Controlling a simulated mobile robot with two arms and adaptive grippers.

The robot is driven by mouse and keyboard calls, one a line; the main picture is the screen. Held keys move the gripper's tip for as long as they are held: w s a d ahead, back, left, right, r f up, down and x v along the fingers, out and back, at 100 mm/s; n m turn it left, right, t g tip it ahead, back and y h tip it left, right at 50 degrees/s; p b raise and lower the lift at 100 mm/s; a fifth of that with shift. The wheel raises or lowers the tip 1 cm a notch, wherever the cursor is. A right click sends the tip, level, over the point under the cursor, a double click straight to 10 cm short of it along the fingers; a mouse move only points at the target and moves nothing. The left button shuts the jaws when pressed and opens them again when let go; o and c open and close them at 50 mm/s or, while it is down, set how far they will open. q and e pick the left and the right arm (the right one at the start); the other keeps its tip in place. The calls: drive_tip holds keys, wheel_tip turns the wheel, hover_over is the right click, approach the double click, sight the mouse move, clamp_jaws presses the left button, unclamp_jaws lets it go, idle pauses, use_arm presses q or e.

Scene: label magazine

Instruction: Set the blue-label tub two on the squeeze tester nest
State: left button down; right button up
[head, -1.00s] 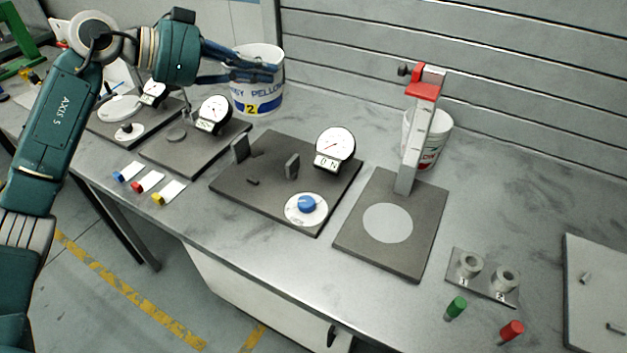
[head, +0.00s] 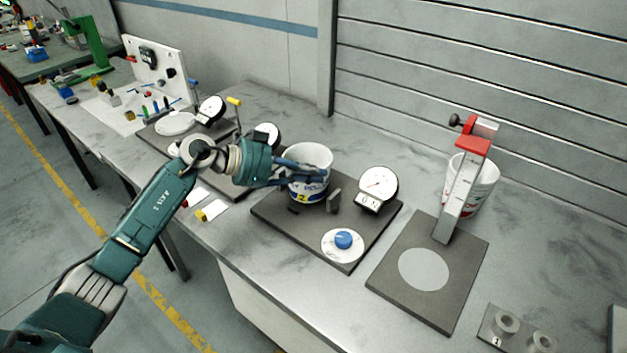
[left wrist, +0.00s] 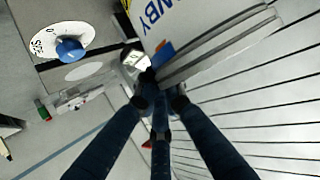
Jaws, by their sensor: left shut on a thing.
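The blue-label tub two (head: 308,158) is white with blue lettering and a yellow patch bearing a 2. My left gripper (head: 312,176) is shut on it, its fingers across the tub's side. The tub is upright over the left part of the squeeze tester (head: 302,229), a dark plate with a dial, a blue knob and small grey blocks. One grey block (head: 334,200) shows just right of the tub; the nest is mostly hidden behind it. I cannot tell whether the tub touches the plate. In the left wrist view the tub wall (left wrist: 165,22) fills the top middle, near the blue knob (left wrist: 70,50).
A red-label tub (head: 483,185) stands behind a post with a red clamp (head: 473,146). Its plate with a pale disc (head: 424,269) lies right of the tester. Other dial stations stand left, partly behind my arm. Coloured tags (head: 210,212) lie near the front edge.

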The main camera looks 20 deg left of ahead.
use_arm(q)
wheel_tip(320, 180, down, 3)
drive_tip(key=shift+r, duration=0.1)
drive_tip(key=c, duration=1.9)
unclamp_jaws()
drive_tip(key=shift+o, duration=0.2)
use_arm(e)
drive_tip(key=shift+w+a+r, duration=0.15)
drive_tip(key=shift+w+a, duration=0.55)
drive_tip(key=shift+w, duration=0.05)
drive_tip(key=shift+d, duration=0.1)
use_arm(q)
drive_tip(key=b+v, duration=0.2)
drive_tip(key=v, duration=1)
use_arm(e)
drive_tip(key=f, duration=0.2)
drive_tip(key=shift+s+d+f, duration=0.1)
drive_tip(key=shift+d+f, duration=0.2)
